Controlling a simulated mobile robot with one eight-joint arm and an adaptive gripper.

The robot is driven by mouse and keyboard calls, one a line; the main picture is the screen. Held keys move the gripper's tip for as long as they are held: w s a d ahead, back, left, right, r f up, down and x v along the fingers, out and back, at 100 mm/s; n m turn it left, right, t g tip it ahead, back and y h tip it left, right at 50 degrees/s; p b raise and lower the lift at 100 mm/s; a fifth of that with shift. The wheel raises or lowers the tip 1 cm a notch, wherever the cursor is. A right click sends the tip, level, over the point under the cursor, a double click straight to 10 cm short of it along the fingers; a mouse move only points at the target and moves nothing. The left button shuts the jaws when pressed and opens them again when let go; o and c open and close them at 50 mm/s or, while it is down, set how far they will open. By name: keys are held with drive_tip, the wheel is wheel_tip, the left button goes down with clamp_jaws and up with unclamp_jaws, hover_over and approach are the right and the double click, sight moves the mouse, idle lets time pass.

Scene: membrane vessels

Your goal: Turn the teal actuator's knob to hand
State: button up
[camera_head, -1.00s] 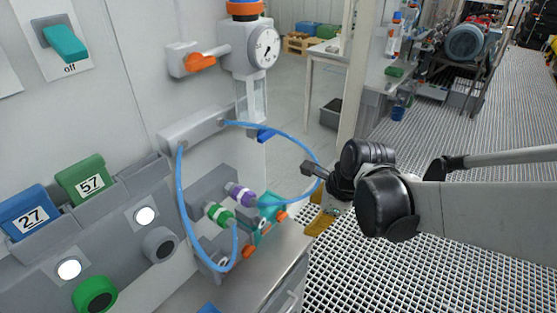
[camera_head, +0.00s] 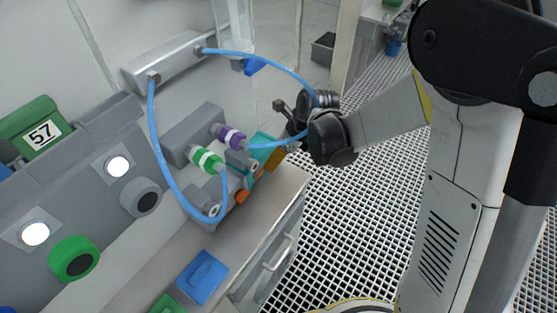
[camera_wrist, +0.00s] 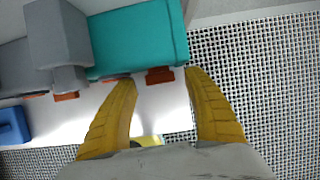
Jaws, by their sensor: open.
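The teal actuator (camera_head: 262,146) sits low on the bench beside grey valve bodies in the head view, partly covered by my gripper and a hose. In the wrist view the teal actuator (camera_wrist: 137,40) is a box at the top. A small orange-red knob (camera_wrist: 160,75) sticks out from its lower edge. My gripper (camera_wrist: 158,82) is open, its two yellow fingers apart. The knob shows between the fingertips; I cannot tell whether they touch it. In the head view my gripper (camera_head: 277,157) is at the actuator's right end, its fingers mostly hidden.
A blue hose (camera_head: 161,150) loops from the wall manifold around the green coupling (camera_head: 206,159) and purple coupling (camera_head: 231,137). A grey valve body (camera_wrist: 58,35) stands left of the actuator. A blue item (camera_head: 202,276) lies on the bench.

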drive_tip(key=shift+w+f, duration=0.1)
drive_tip(key=shift+f, duration=0.05)
drive_tip(key=c, duration=1.2)
drive_tip(key=shift+c, duration=0.3)
